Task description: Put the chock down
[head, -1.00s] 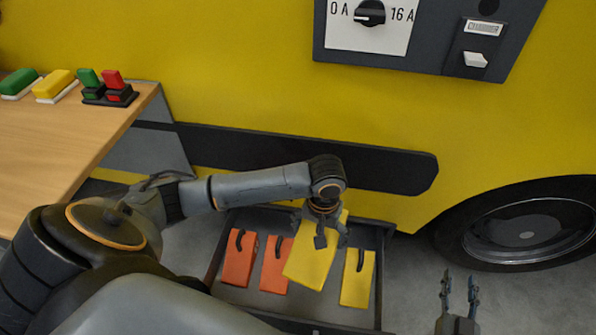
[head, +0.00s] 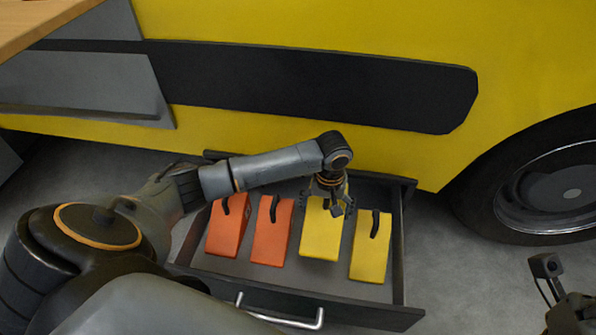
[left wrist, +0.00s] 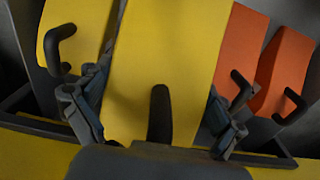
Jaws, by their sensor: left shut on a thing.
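My left gripper (head: 328,204) is shut on a yellow chock (head: 320,239), at its upper end near the black handle. The left wrist view shows the same chock (left wrist: 165,60) between the two fingers, its handle (left wrist: 160,115) toward the palm. The chock is low inside the open drawer (head: 399,255), lined up with the other chocks; whether it touches the drawer floor I cannot tell. My right gripper (head: 560,285) is partly in view at the lower right, and its jaws are not clear.
Two orange chocks (head: 228,232) (head: 271,238) lie left of the held chock in the drawer. Another yellow chock (head: 370,255) lies close on its right. The drawer has a metal handle (head: 285,318) in front. A yellow vehicle side (head: 290,125) stands behind, with a wheel (head: 560,190) at right.

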